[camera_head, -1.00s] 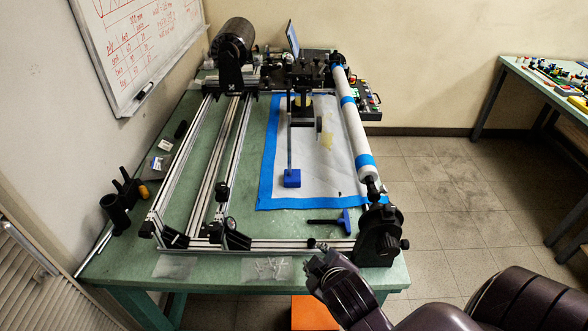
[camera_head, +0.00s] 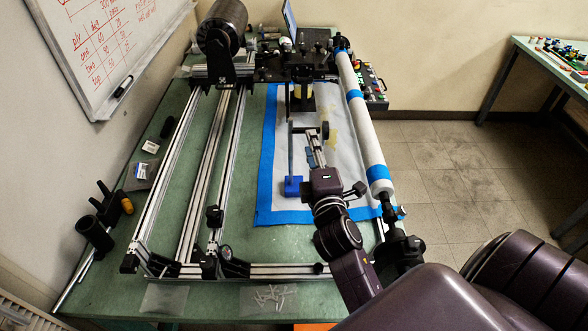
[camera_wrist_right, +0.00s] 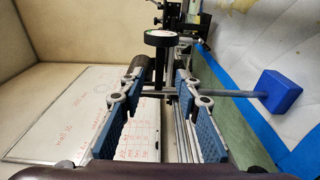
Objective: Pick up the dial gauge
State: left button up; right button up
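The dial gauge (camera_head: 325,130) is a small dark round dial held out at the top of a thin upright stand. The stand has a blue block base (camera_head: 293,186) on the white sheet. In the right wrist view the round dial (camera_wrist_right: 160,37) lies just beyond the fingertips, and the blue base (camera_wrist_right: 277,90) is at the right. My right gripper (camera_head: 315,152) is close to the stand's right side, below the dial in the head view. Its blue-padded fingers (camera_wrist_right: 160,75) are spread apart, with the stand's rod showing across the gap. I cannot tell contact. My left gripper is out of view.
A white roller with blue bands (camera_head: 357,115) runs along the right of the sheet. Metal rails (camera_head: 200,165) fill the table's left side. A dark machine carriage (camera_head: 300,65) stands behind the gauge. Small bags (camera_head: 268,299) lie at the front edge.

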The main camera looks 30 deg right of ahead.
aim_at(304, 131)
jog(key=shift+w+a+p+x, duration=0.15)
jog(key=shift+p+x, duration=0.15)
jog(key=shift+x, duration=0.75)
jog(key=shift+a+p+x, duration=0.15)
jog(key=shift+p+x, duration=0.2)
jog(key=shift+x, duration=0.7)
jog(key=shift+w+a+p+x, duration=0.15)
jog(key=shift+p+x, duration=0.15)
jog(key=shift+x, duration=0.8)
jog(key=shift+s, duration=0.1)
grip_shut()
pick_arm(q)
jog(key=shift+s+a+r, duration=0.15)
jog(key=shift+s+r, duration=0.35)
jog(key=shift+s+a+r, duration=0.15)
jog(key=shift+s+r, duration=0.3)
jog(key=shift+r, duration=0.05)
pick_arm(e)
jog(key=shift+r, duration=0.25)
